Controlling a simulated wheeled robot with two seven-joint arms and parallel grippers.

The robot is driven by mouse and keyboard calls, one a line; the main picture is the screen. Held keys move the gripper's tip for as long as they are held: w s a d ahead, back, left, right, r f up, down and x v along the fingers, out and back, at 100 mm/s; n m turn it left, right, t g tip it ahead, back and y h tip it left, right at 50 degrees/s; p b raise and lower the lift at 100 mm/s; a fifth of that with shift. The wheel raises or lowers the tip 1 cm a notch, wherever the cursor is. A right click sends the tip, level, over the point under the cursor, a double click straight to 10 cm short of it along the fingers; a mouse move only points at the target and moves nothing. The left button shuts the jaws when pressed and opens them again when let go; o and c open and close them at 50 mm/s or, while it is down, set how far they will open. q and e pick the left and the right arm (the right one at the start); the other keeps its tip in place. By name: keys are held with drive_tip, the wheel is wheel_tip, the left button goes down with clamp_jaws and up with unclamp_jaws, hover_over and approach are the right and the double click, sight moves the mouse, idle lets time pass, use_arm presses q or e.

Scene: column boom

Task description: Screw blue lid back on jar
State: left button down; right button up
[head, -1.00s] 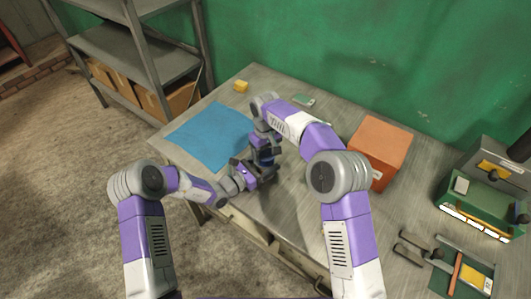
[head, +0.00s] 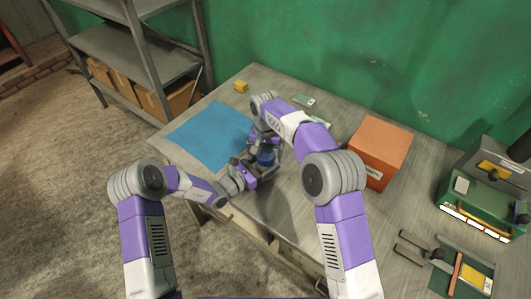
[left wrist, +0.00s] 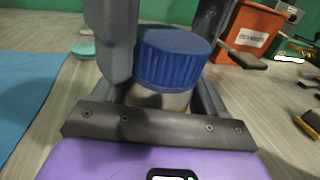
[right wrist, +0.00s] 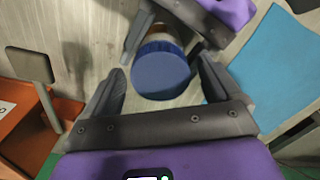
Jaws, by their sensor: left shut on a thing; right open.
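The jar (left wrist: 158,98) has a pale body and stands upright in the grip of my left gripper (head: 262,166). The ribbed blue lid (left wrist: 172,57) sits on top of the jar, roughly level; how tightly it is threaded cannot be told. My right gripper (right wrist: 160,64) is open. Its two fingers are spread on either side of the lid, with visible gaps. The left gripper's fingers partly hide the jar body.
A blue mat (head: 210,137) lies left of the jar on the workbench (head: 300,208). An orange box (head: 380,150) stands to the right. A small yellow block (head: 241,86) and a green-white item (head: 304,100) lie farther back. Green equipment (head: 480,210) is at the far right.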

drive_tip(key=shift+r, duration=2.2)
drive_tip(key=shift+c, duration=0.5)
drive_tip(key=n, duration=0.2)
drive_tip(key=r+n, duration=0.1)
drive_tip(key=n, duration=0.2)
drive_tip(key=shift+a+r, duration=0.1)
drive_tip(key=shift+r, duration=0.1)
drive_tip(key=n, duration=0.2)
drive_tip(key=r+n, duration=0.1)
drive_tip(key=n, duration=0.2)
drive_tip(key=r+n, duration=0.1)
drive_tip(key=n, duration=0.1)
drive_tip(key=shift+n, duration=0.3)
drive_tip(key=shift+f, duration=0.1)
drive_tip(key=shift+f, duration=3.9)
